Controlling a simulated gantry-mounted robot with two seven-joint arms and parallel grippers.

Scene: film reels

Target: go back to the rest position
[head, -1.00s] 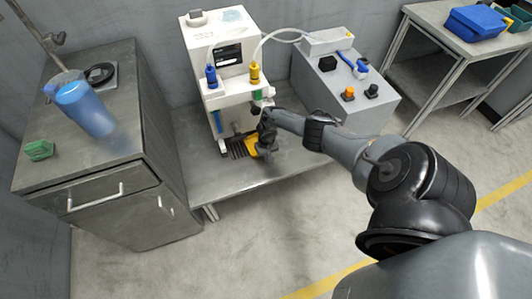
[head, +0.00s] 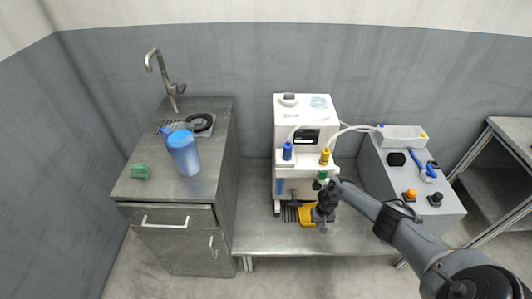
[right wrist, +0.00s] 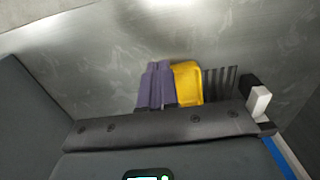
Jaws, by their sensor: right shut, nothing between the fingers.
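My right gripper (head: 323,213) comes in from the right, low in front of the white machine (head: 307,112). It is beside a yellow piece (head: 307,217) with a black comb-like part, over the grey metal bench (head: 255,228). In the right wrist view, two purple fingers (right wrist: 156,86) lie side by side, shut and empty. The yellow piece (right wrist: 188,84) shows right next to them; I cannot tell whether they touch. My left gripper is not in view.
A grey control box (head: 440,185) stands close right of the machine. A steel cabinet (head: 170,192) at the left holds a blue jug (head: 184,155), a green block (head: 141,172) and a tap (head: 165,75). Another metal table (head: 495,180) is at the far right.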

